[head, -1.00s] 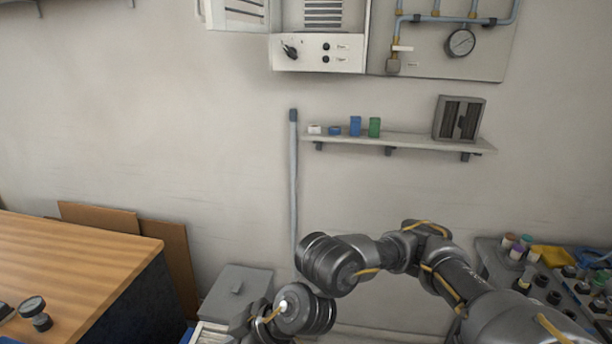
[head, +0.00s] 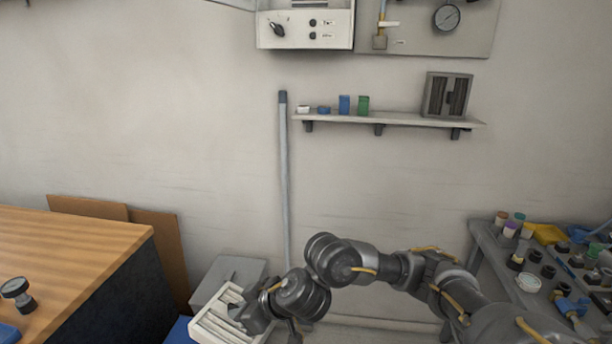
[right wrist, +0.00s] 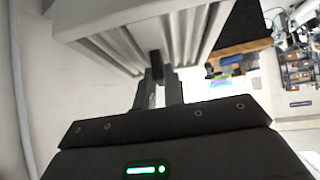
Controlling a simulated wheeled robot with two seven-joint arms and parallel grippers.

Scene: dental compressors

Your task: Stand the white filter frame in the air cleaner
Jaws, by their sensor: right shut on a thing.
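The white filter frame (head: 217,321), with slats across its open middle, is at the lower left in the head view. My right gripper (head: 248,314) is shut on its right side. In the right wrist view the frame (right wrist: 105,38) fills the top, and my right gripper's fingers (right wrist: 159,88) close on a dark tab at its near edge. The frame is tilted in the head view and appears held up. A grey box (head: 228,272) stands by the wall just behind it. I cannot tell whether this box is the air cleaner. My left gripper is out of view.
A wooden-topped bench (head: 65,262) stands on the left, with brown boards (head: 160,240) behind it. A wall shelf (head: 400,119) holds small items and a grey louvred unit (head: 446,96). A cluttered grey table (head: 490,255) is on the right. A blue-grey pole (head: 285,180) runs down the wall.

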